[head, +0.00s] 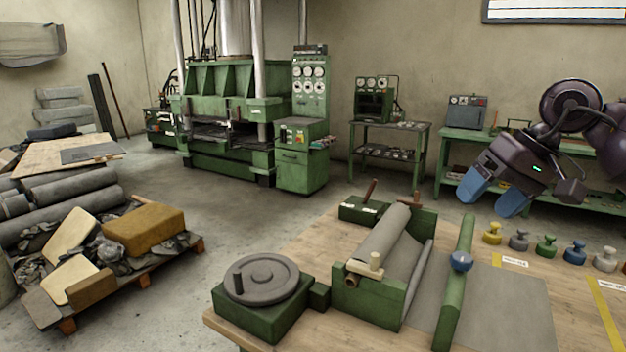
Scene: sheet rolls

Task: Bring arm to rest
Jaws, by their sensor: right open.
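My right gripper (494,196) is in the head view at the right, with two blue fingertips apart and nothing between them. Its arm comes in from the right edge. It is in the air above the far side of the wooden table (285,262), up and to the left of a row of knobs. My left gripper and arm are not in view.
On the table stand a green roll holder with a grey sheet roll (384,233), a handwheel box (262,279) and a green bar (455,285) with a blue knob (461,261). Several coloured knobs (546,246) line the right. A loaded pallet (130,277) is at left.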

